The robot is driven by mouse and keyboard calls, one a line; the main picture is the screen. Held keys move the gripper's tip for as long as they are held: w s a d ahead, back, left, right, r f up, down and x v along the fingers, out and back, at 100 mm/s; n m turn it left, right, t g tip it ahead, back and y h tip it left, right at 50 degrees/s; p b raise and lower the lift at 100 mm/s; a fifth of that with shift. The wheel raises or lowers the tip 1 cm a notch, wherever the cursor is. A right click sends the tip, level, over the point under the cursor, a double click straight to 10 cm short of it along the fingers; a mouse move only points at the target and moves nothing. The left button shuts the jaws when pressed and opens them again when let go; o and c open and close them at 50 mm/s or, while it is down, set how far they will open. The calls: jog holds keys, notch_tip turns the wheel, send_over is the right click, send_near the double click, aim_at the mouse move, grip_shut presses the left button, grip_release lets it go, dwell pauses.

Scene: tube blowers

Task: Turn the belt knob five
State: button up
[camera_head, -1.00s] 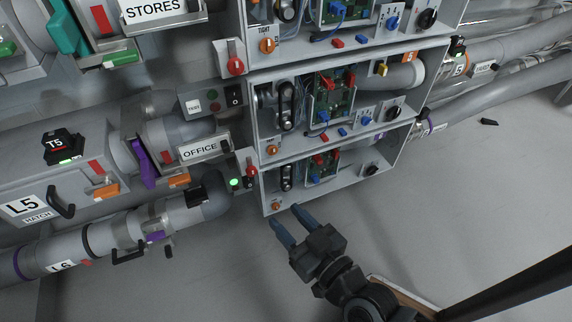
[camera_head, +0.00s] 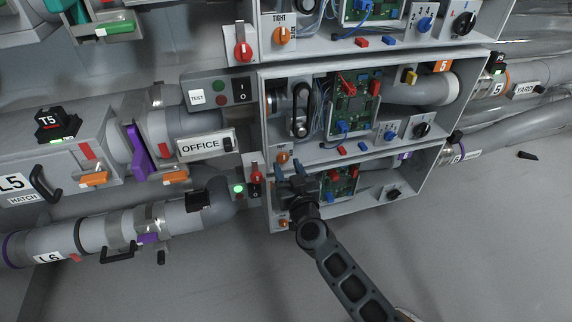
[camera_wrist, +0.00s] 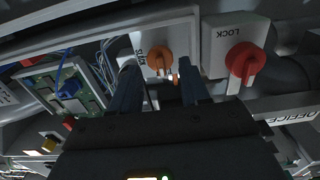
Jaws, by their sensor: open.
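The orange belt knob (camera_head: 283,157) of unit five sits on the lower left of the middle open cabinet bay, which has an orange 5 tag (camera_head: 441,66). My gripper (camera_head: 289,168) is just below and in front of this knob in the head view, its fingers pointing up at it. In the wrist view an orange knob (camera_wrist: 160,58) on a white plate shows between the two blue fingertips of my gripper (camera_wrist: 158,75). The fingers are apart, with a gap on each side of the knob. Whether they touch it cannot be told.
A red LOCK knob (camera_wrist: 243,62) sits close to the right of the fingers in the wrist view. The lower bay holds another orange knob (camera_head: 284,223), partly behind my arm. Open floor lies at lower right.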

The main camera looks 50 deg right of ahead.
aim_at(283, 158)
jog(key=shift+x, duration=1.35)
jog(key=shift+c, duration=0.4)
jog(key=c, duration=0.7)
jog(key=shift+o, duration=0.2)
